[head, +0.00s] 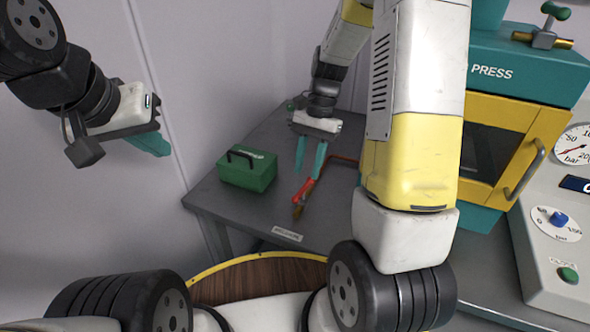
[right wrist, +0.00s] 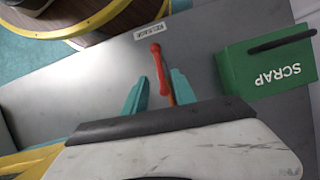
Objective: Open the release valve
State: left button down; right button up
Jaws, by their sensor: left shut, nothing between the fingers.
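A red lever handle (head: 303,190), apparently the release valve's, stands out over the grey bench near a small white label (head: 287,233). In the right wrist view the red lever (right wrist: 159,66) runs from near the label, which reads RELEASE (right wrist: 150,31), back between my fingers. My right gripper (head: 310,160) is open above the bench, its teal fingers on either side of the lever in the right wrist view (right wrist: 160,92). I cannot tell whether they touch it. The valve body is mostly hidden. My left gripper (head: 152,145) is shut and empty, high at the left near the wall.
A green SCRAP box (head: 247,170) sits on the bench left of the lever. The teal and yellow press (head: 525,135) stands at the right, with a control panel (head: 555,260) in front. A wooden round top with yellow rim (head: 265,279) is below the bench edge.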

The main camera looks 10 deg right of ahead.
aim_at(303, 187)
jog(key=x, duration=0.6)
jog(key=shift+s+a+f, duration=0.1)
jog(key=shift+f, duration=0.15)
grip_shut()
